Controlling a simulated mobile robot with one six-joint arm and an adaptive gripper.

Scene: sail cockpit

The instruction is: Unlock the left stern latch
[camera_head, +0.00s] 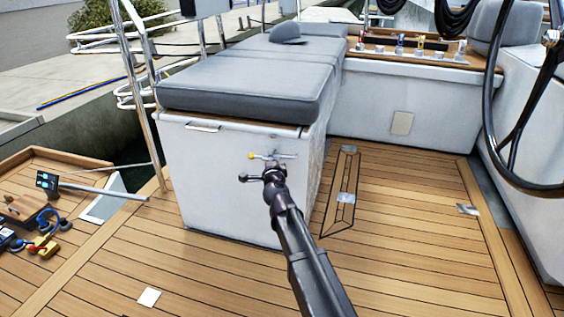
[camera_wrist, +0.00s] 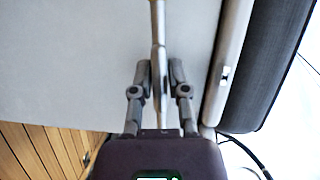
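The left stern latch (camera_head: 284,155) is a metal fitting with a yellow-tipped handle on the white end panel of the cushioned bench, below the seat edge. My gripper (camera_head: 272,163) is right at it, coming from the front and below, and partly covers it. In the wrist view, the metal latch handle (camera_wrist: 158,45) runs upright in the picture between the two fingers of my gripper (camera_wrist: 160,75). The fingers are drawn in close on both its sides and appear to touch it. The handle's far end runs out of the wrist view.
The white bench (camera_head: 220,195) carries grey cushions (camera_head: 250,85). A steering wheel (camera_head: 490,110) stands at the right. Several items and a grey bar (camera_head: 110,190) lie at the left. The teak deck (camera_head: 400,230) is mostly clear around the bench.

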